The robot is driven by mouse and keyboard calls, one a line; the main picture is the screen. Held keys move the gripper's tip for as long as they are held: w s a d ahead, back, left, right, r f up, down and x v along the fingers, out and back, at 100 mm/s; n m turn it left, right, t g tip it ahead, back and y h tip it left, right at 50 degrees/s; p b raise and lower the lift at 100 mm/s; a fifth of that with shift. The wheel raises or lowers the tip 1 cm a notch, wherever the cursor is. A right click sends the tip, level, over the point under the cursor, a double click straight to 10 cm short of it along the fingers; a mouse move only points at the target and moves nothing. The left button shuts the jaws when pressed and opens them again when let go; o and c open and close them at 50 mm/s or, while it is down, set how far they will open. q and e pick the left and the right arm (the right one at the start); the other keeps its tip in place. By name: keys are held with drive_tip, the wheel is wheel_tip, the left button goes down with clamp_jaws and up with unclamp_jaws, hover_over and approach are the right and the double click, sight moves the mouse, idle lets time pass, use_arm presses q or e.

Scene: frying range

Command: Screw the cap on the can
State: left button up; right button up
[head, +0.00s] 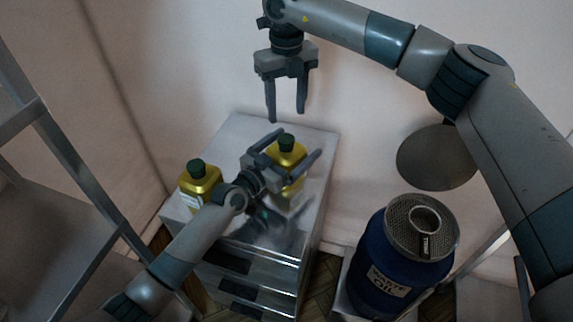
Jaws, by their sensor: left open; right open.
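Two yellow cans with dark green caps stand upright on a metal cabinet top. The left can (201,183) has its cap (196,167) on top. The right can (290,157) has its cap (286,141) at its top; how tightly either cap sits I cannot tell. My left gripper (297,149) is open, with its fingers on either side of the right can's upper part; whether they touch it I cannot tell. My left gripper and wrist hide part of that can. My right gripper (287,116) is open and empty, pointing down above and behind the right can.
The metal cabinet (240,128) has drawers at its front. A blue waste oil drum (382,262) with a mesh strainer (408,213) on top stands at the right. A metal rack (62,178) is at the left. A round dark disc (437,158) is near the back wall.

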use_arm(q)
drive_tip(key=shift+w+d, duration=0.25)
drive_tip(key=shift+w, duration=0.1)
use_arm(e)
drive_tip(key=shift+a, duration=0.1)
use_arm(q)
drive_tip(key=c, duration=2.2)
use_arm(e)
drive_tip(key=n, duration=3.1)
drive_tip(key=shift+n, duration=0.3)
